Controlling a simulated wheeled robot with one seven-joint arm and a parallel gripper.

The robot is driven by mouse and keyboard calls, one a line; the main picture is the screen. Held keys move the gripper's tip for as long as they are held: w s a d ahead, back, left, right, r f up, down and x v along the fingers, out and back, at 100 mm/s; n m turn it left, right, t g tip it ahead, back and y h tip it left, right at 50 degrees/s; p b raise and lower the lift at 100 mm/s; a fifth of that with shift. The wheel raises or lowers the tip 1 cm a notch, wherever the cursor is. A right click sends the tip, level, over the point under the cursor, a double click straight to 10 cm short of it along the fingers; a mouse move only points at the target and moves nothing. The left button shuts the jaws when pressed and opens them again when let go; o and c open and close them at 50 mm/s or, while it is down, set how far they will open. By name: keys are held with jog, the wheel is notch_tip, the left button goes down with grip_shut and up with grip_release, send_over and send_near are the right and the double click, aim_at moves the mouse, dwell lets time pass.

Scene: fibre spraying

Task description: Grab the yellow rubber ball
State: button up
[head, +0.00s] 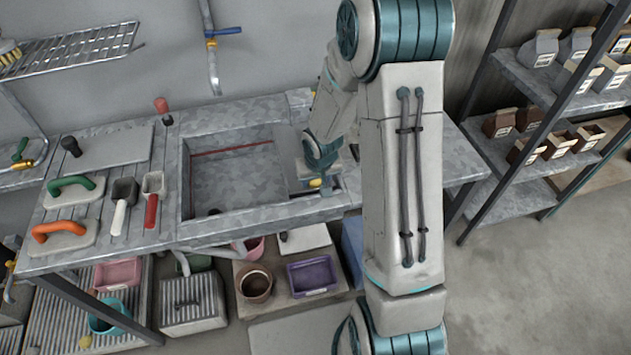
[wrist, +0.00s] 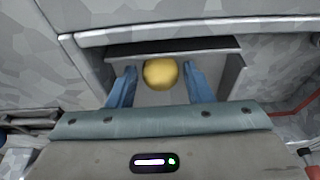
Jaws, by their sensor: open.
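The yellow rubber ball (wrist: 160,74) shows in the wrist view, resting in a small grey compartment or tray (wrist: 226,86). My gripper (wrist: 160,86) has its two blue fingers apart, one on each side of the ball, with a small gap visible at each side. In the head view, my gripper (head: 318,168) points down at the right end of the sink bench. A small bit of the yellow ball (head: 315,183) shows just below it; the rest is hidden by the gripper.
A metal sink basin (head: 235,180) lies left of my gripper. Trowels with a green handle (head: 72,184) and an orange handle (head: 62,228) lie on the bench's left side. A purple tray (head: 312,275) sits below. Shelves (head: 545,85) with cartons stand at the right.

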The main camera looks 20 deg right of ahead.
jog(key=c, duration=0.8)
jog(key=shift+r, duration=0.15)
